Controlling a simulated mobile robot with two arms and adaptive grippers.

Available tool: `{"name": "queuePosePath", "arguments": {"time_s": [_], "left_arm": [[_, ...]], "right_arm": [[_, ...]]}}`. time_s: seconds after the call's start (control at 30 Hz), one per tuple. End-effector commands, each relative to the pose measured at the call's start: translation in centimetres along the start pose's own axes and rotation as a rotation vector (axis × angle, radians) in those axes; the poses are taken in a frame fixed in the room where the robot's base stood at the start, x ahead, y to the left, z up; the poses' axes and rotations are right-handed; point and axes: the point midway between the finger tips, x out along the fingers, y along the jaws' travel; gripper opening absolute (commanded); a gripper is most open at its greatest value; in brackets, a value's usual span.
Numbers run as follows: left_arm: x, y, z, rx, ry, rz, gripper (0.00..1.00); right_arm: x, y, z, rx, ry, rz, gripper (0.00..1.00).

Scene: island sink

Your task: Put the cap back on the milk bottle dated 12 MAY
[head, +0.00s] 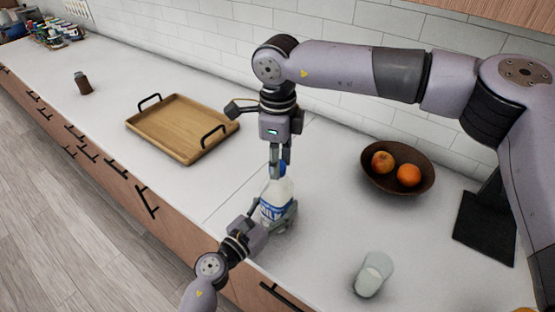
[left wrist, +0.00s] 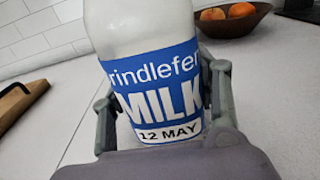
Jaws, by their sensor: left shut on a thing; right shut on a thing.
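The milk bottle (head: 277,197) stands upright on the white counter, with a blue and white label. In the left wrist view the milk bottle (left wrist: 158,85) shows "MILK" and "12 MAY" on its label. My left gripper (head: 273,216) is shut around the lower part of the bottle; its fingers also show on both sides in the left wrist view (left wrist: 160,105). My right gripper (head: 280,160) points down from above, shut on the blue cap (head: 281,168) at the bottle's mouth. The fingers partly hide the cap, and I cannot tell whether it is seated on the neck.
A wooden tray (head: 165,144) with black handles lies to the left. A dark bowl (head: 383,182) with fruit stands to the right, and a glass of milk (head: 373,275) is near the front right. A small brown jar (head: 83,84) stands far left. The counter around the bottle is clear.

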Motion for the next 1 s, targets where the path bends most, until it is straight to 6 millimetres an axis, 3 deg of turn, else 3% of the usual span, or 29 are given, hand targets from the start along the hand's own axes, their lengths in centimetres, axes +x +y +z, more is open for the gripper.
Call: {"name": "queuePosePath", "arguments": {"time_s": [0.27,0.3,0.63,1.0], "left_arm": [[-0.02,-0.03,-0.04,0.001,0.001,-0.001,0.0],[-0.02,-0.03,-0.05,0.001,0.001,-0.001,0.0],[-0.02,-0.02,-0.05,0.001,0.001,-0.001,0.0],[-0.02,-0.02,-0.05,0.0,0.001,0.0,0.0]], "right_arm": [[-0.03,-0.09,-0.02,0.005,-0.001,-0.002,0.0],[-0.03,-0.1,-0.02,0.005,-0.001,-0.002,0.3],[-0.02,-0.07,-0.02,0.005,0.0,-0.001,0.52],[-0.4,-0.07,0.01,0.004,-0.001,-0.002,0.52]]}}
